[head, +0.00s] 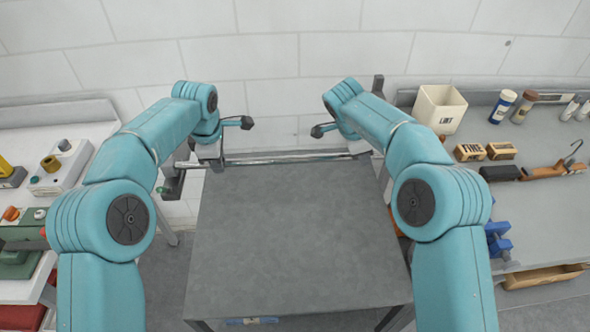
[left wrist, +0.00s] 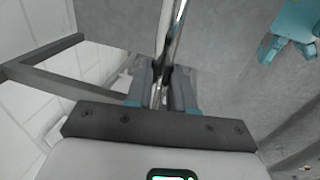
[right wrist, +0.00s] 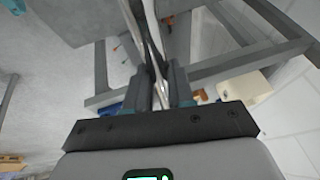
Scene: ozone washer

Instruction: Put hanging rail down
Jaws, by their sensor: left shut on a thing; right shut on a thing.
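The hanging rail (head: 290,157) is a long thin silver bar that runs left to right along the far edge of the grey table (head: 290,240). My left gripper (head: 214,163) is shut on the rail near its left end. In the left wrist view the rail (left wrist: 178,30) passes between the fingers (left wrist: 165,88). My right gripper (head: 358,153) is shut on the rail near its right end, mostly hidden behind my arm. In the right wrist view the rail (right wrist: 143,30) runs between the fingers (right wrist: 160,88). Whether the rail touches the table I cannot tell.
The grey tabletop is bare. A white wall (head: 270,60) stands behind it. On the right, a bench holds a white bin (head: 440,108), bottles (head: 502,106) and small boxes (head: 469,152). On the left, a bench carries a control box (head: 62,166).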

